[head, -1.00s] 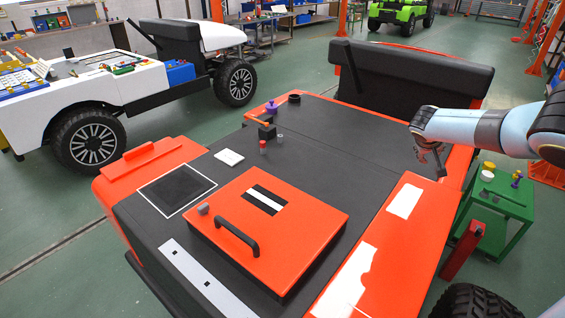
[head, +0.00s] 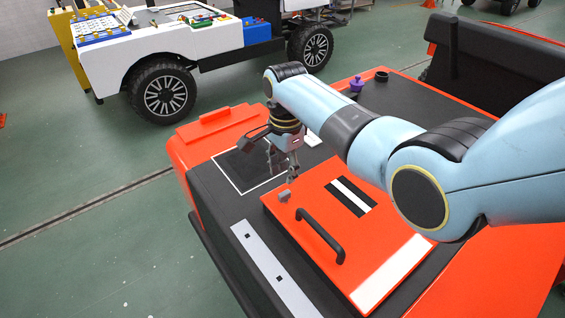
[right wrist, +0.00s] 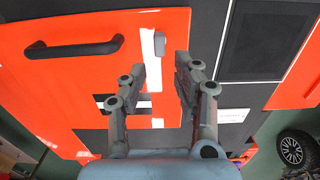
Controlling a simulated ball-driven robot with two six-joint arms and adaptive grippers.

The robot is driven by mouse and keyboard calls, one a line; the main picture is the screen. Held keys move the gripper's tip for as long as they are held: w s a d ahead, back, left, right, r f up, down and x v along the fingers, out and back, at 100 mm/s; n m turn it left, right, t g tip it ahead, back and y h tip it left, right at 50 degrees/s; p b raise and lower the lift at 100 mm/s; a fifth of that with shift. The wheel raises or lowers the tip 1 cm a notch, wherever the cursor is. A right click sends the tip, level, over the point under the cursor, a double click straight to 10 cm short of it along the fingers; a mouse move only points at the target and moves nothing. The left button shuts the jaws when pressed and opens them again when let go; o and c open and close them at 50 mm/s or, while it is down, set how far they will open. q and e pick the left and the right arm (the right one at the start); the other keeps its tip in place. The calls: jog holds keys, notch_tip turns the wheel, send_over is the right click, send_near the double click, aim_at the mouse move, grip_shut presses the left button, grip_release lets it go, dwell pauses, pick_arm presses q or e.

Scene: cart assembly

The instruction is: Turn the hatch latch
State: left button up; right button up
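The orange hatch (head: 292,223) lies flat and shut on the dark cart top, with a black bar handle (head: 320,236). Its latch, a small grey knob (head: 284,195), sits at the hatch's far left corner. In the right wrist view the latch (right wrist: 160,45) shows just beyond the gap between the fingertips. My right gripper (right wrist: 162,68) is open and empty, pointing at the latch from above. In the head view the right gripper (head: 291,176) hangs just above and behind the latch, seemingly apart from it. My left gripper is in neither view.
A white-outlined dark square (head: 248,167) lies beside the hatch, and a grey strip (head: 272,272) runs along the near side. A purple knob-like piece (head: 356,84) and a black ring (head: 381,76) stand at the back. A white cart (head: 190,50) is farther off.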

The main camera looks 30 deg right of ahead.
aim_at(284, 192)
jog(key=shift+f+b, duration=0.5)
notch_tip(284, 192, down, 5)
jog(key=b, duration=0.5)
jog(key=shift+f+b, duration=0.4)
jog(key=shift+f, duration=0.5)
grip_shut()
jog(key=n, duration=1.7)
jog(key=shift+c, duration=1.2)
grip_release()
jog(key=shift+n, duration=0.4)
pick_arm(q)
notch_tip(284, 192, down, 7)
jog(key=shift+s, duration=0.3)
pick_arm(e)
jog(key=o, duration=0.5)
